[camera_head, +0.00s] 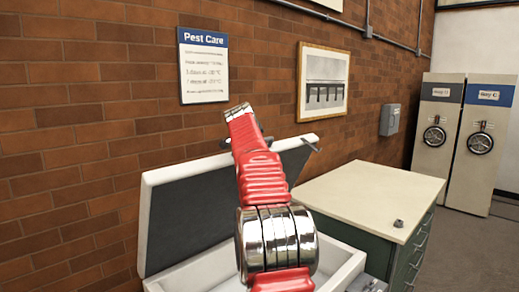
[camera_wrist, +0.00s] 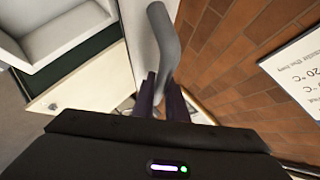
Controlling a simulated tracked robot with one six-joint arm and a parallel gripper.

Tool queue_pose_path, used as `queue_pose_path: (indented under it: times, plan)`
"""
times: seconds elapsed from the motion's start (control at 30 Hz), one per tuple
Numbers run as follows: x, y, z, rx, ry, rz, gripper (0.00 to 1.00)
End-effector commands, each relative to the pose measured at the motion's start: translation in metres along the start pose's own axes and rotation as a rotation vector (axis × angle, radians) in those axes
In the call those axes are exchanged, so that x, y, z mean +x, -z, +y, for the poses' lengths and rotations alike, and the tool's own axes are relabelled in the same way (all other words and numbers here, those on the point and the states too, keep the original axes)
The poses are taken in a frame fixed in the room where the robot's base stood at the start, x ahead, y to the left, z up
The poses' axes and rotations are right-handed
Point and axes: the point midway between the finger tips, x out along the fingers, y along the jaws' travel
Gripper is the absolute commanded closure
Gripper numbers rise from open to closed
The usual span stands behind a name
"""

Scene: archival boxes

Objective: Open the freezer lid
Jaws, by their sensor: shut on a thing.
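The white chest freezer (camera_head: 338,273) stands against the brick wall, partly hidden by my arm. Its lid (camera_head: 190,220) is raised steeply, its dark inner face towards the head camera. In the wrist view, the lid (camera_wrist: 138,35) is a pale strip beside the grey bar handle (camera_wrist: 165,45). My gripper (camera_wrist: 163,90) is shut on this handle, one dark finger on each side. In the head view, my red and chrome arm hides most of the gripper and handle. The open freezer (camera_wrist: 62,22) also shows at top left of the wrist view.
A green cabinet (camera_head: 372,195) with a cream top stands right of the freezer, with a small dark object (camera_head: 399,223) on it. A Pest Care sign (camera_head: 204,68) and a framed picture (camera_head: 323,84) hang on the wall. Tall storage bays (camera_head: 465,140) stand at far right.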

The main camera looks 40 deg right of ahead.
Motion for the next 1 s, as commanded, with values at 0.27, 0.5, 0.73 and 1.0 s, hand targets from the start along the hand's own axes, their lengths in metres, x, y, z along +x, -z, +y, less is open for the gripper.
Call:
queue_pose_path:
  times: [0.27, 0.5, 0.73, 1.0]
  plan:
    - [0.002, 0.001, -0.016, 0.002, 0.008, 0.008, 1.00]
    - [0.000, -0.003, -0.020, 0.002, 0.011, 0.006, 1.00]
    - [-0.001, -0.004, -0.021, 0.002, 0.013, 0.003, 1.00]
    - [0.000, -0.007, -0.021, 0.001, 0.010, 0.000, 0.74]
